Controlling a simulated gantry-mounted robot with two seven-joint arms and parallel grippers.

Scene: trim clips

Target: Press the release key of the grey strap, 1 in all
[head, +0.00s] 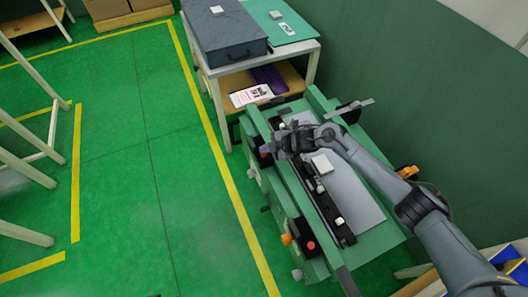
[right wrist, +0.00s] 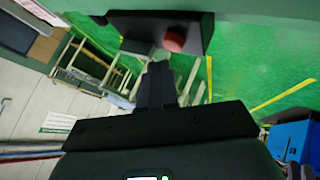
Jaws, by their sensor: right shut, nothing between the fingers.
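My right gripper (head: 272,147) is over the far left part of the green bench frame (head: 258,195), above a black rail, with nothing held. In the right wrist view its fingers (right wrist: 157,75) are together and point toward a black box with a red button (right wrist: 173,40). The black rail (head: 325,205) carries small pale blocks, one near its front end (head: 340,221) and one at the far end (head: 282,126). I cannot pick out the grey strap or its release key for certain; the gripper and wrist cover part of the rail. My left gripper is not in view.
A grey plate (head: 350,197) with a pale block (head: 322,164) lies beside the rail. A red-button box (head: 310,245) and an orange knob (head: 286,239) stick out at the front left. A table with a dark case (head: 225,38) stands behind.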

